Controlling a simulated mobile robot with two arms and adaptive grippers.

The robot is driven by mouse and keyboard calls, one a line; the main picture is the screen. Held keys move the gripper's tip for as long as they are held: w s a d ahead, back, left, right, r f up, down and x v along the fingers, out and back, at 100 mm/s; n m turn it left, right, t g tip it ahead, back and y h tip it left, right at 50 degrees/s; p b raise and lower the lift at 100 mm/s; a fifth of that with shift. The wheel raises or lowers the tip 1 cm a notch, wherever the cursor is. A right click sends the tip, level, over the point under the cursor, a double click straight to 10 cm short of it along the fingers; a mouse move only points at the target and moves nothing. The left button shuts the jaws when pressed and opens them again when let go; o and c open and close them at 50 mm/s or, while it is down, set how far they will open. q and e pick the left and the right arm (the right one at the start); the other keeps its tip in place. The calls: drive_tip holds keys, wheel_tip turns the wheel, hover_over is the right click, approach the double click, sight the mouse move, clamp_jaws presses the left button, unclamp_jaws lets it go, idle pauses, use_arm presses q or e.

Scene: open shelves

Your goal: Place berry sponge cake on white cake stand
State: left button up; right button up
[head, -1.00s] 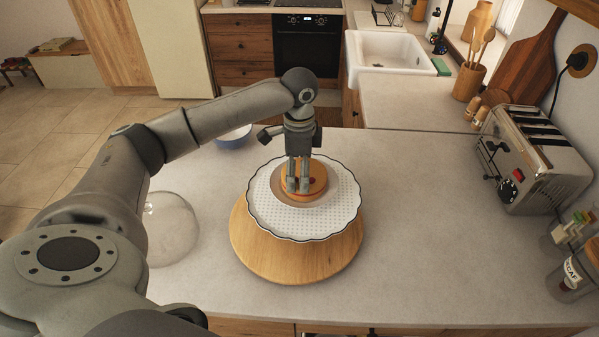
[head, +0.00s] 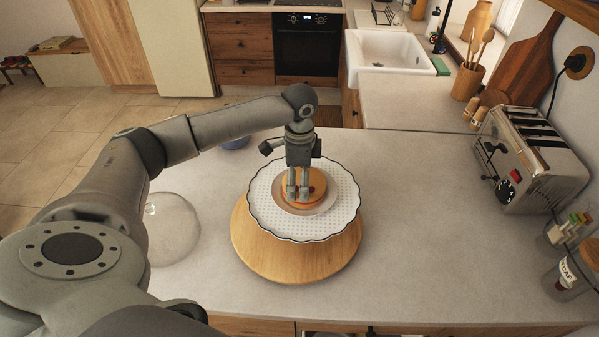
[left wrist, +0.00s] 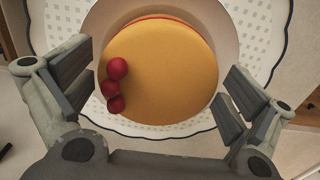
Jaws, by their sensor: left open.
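The berry sponge cake (head: 314,189) is a round golden cake with red berries on top. It sits on the white scalloped plate of the cake stand (head: 340,215), with a tan disc around its base. In the left wrist view, the cake (left wrist: 165,75) shows a red layer at its edge and several berries on its left side. My left gripper (head: 298,193) is directly over the cake, pointing down. In the left wrist view its fingers (left wrist: 158,95) are spread on both sides of the cake with gaps. My right gripper is out of view.
The wooden base (head: 300,262) carries the white plate. A glass dome (head: 172,230) stands left of it, near my arm. A toaster (head: 530,160) and jars (head: 572,272) stand at the right. The counter between stand and toaster is clear.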

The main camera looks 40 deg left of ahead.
use_arm(q)
drive_tip(key=shift+w+r, duration=0.1)
drive_tip(key=shift+r, duration=0.25)
wheel_tip(320, 180, up, 12)
drive_tip(key=b, duration=0.4)
drive_tip(key=shift+f, duration=0.25)
